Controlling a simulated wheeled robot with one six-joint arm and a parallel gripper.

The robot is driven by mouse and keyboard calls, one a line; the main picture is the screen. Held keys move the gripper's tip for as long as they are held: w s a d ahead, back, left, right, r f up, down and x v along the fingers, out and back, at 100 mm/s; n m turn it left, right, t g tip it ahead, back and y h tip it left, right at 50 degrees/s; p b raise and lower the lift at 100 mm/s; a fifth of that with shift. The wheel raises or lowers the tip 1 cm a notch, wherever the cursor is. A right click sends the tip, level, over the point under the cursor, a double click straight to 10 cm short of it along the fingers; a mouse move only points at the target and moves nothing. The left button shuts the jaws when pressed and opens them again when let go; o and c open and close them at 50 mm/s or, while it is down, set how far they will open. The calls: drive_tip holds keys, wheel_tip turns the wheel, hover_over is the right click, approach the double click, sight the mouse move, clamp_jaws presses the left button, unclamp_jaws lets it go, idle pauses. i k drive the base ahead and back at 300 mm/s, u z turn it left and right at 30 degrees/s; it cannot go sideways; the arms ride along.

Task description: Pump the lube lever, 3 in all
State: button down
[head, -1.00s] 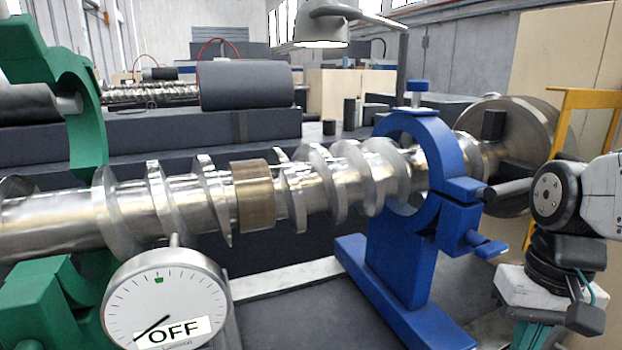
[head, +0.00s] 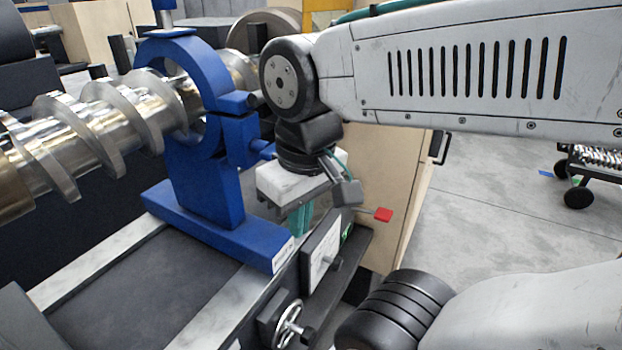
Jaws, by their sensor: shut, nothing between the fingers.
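A lever with a red tip (head: 383,214) sticks out to the right from behind the machine's front right, on a thin rod; its base is hidden by my arm and the panel. I take it to be the lube lever. My gripper (head: 300,222) has a white body and teal fingers and points down. It is shut and empty, to the left of the red tip, beside the blue steady rest (head: 222,200). Its fingertips are partly hidden behind the labelled panel, and no contact with the lever shows.
A labelled box panel (head: 320,256) with a knob and a handwheel (head: 290,322) sit at the machine's front edge. The ridged screw shaft (head: 110,130) runs through the blue rest. A wooden cabinet (head: 404,200) stands behind. Open floor (head: 510,210) lies to the right.

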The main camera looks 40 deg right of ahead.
sight(382, 215)
drive_tip(key=k, duration=0.5)
drive_tip(key=z, duration=0.6)
drive_tip(key=i, duration=0.3)
drive_tip(key=z, duration=0.15)
